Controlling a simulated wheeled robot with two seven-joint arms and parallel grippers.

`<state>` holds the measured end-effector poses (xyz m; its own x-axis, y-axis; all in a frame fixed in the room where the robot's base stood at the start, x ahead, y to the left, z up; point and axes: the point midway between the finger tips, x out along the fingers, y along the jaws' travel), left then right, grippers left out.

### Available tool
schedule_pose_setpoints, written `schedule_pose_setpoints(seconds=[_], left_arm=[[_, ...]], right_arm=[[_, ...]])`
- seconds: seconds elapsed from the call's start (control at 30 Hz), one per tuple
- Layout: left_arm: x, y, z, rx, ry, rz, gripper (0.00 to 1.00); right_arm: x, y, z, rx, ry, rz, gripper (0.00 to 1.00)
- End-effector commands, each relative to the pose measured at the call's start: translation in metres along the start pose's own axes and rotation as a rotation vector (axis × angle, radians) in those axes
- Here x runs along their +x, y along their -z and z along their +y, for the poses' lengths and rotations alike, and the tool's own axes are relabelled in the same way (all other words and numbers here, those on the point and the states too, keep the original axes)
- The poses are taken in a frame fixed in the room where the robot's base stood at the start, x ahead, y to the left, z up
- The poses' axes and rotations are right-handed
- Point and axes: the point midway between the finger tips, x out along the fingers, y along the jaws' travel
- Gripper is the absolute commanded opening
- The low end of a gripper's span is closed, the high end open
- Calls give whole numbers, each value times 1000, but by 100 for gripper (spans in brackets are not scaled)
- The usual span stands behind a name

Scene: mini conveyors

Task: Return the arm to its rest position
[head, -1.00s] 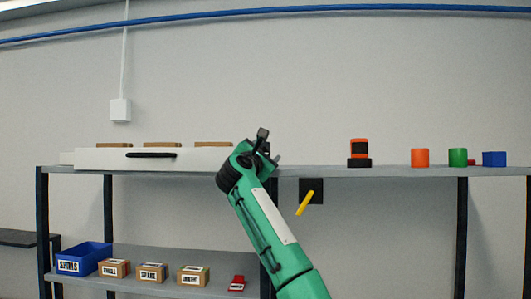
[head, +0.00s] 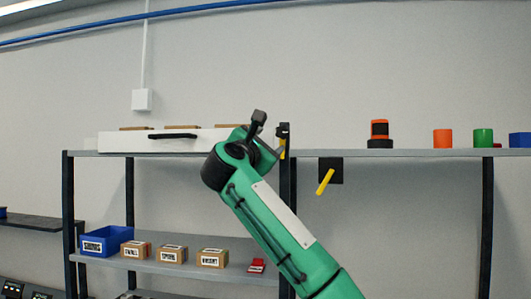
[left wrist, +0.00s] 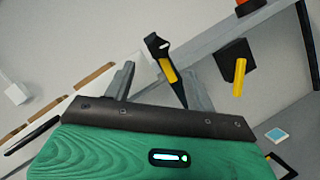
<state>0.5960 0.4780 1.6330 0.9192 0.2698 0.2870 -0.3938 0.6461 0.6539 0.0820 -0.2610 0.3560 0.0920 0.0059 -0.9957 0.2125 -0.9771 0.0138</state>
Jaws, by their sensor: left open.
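My left arm (head: 275,225) is green and reaches up in front of the shelf from the lower right of the head view. My left gripper (head: 268,134) is at its top, in front of the upper shelf near the right end of the white conveyor. In the left wrist view the grey fingers (left wrist: 157,84) stand apart with nothing between them that I can see held. A black bracket with a yellow part (left wrist: 167,68) shows behind them, apparently beyond the fingers. My right gripper is in neither view.
The white conveyor (head: 185,143) carries brown boxes on the upper shelf. A yellow lever (head: 325,181) on a black plate hangs below that shelf. A blue bin (head: 105,241) stands on the lower shelf.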

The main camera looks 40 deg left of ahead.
Motion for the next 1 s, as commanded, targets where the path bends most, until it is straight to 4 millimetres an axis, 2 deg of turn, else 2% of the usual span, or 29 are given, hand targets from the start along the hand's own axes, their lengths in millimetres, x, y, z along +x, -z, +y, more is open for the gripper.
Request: schedule_pose_setpoints(seconds=[0.2,0.77,0.87,1.0], left_arm=[[-12,0,0,0,0,-1,56],[-11,1,-2,6,2,2,56],[-10,10,-13,47,15,19,56],[-8,38,-50,185,62,68,56]], right_arm=[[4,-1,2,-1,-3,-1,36],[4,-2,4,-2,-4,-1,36],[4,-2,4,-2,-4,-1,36],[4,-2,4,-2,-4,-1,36]])
